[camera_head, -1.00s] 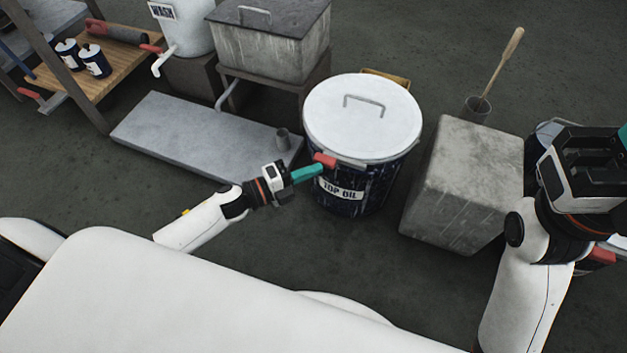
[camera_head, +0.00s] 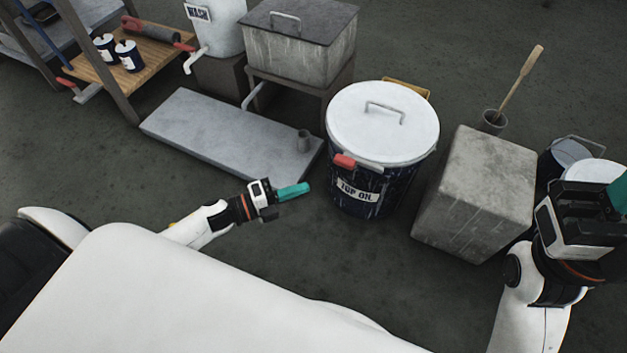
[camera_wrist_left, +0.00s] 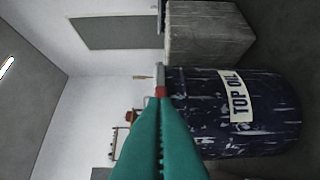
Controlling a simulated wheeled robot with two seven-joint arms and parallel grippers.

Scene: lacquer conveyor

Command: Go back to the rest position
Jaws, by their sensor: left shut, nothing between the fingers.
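My left gripper (camera_head: 301,189) has teal fingers shut together with nothing between them. It is low over the floor, to the left of the TOP OIL drum (camera_head: 366,205) and clear of it. In the left wrist view the shut fingers (camera_wrist_left: 160,112) point up the picture, with the dark drum (camera_wrist_left: 270,115) and its label to their right. A red handle (camera_head: 344,160) sticks out from the drum's near side, under the white lid. My right gripper (camera_head: 618,194) is cut off by the right edge, so its fingers cannot be judged.
A grey slab (camera_head: 215,130) lies left of the drum. Buckets (camera_head: 590,170) stand near my right arm. Dark floor between my body and the drum is free.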

